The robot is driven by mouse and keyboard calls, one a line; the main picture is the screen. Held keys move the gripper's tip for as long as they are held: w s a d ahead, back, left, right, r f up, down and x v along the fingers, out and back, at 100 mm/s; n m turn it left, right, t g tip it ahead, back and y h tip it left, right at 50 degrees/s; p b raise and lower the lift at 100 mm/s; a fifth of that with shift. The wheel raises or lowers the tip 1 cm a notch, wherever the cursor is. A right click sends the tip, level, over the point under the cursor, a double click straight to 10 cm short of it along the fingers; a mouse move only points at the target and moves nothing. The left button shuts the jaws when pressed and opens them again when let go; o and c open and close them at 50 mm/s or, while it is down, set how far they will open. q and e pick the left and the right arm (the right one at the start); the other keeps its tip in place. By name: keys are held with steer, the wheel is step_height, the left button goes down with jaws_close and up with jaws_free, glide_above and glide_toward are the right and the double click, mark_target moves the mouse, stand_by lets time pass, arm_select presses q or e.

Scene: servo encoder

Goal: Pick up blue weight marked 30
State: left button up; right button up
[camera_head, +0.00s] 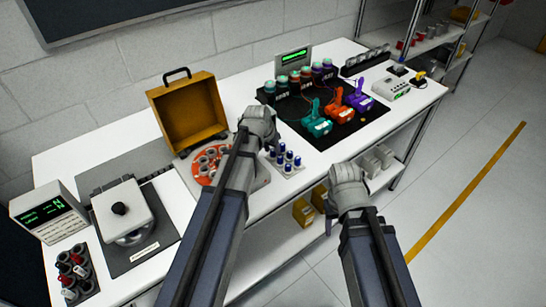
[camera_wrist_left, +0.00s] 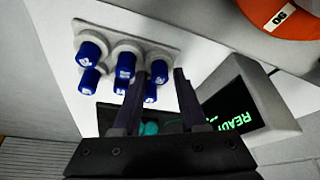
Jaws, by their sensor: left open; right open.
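Several blue-capped weights (camera_head: 288,158) stand in a small pale rack (camera_head: 293,172) near the table's front edge. The left wrist view shows their blue caps (camera_wrist_left: 92,50) with small white marks, too small to read, so I cannot tell which one is marked 30. My left gripper (camera_head: 262,122) is beside the rack in the head view. In the left wrist view its two dark fingers (camera_wrist_left: 170,75) are apart and empty, and they overlap some of the caps. My right gripper (camera_head: 347,178) is open and empty in front of the table edge.
An orange disc (camera_head: 202,166) with round holders lies left of my left gripper, before an open yellow case (camera_head: 188,110). A black mat (camera_head: 330,132) with coloured servos lies to the right.

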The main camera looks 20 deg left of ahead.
mark_target(271, 152)
arm_select(q)
jaws_close()
steer(key=shift+r, duration=0.15)
stand_by(0.4)
step_height(271, 152, up, 10)
steer(key=p, duration=1)
steer(key=shift+a, duration=0.1)
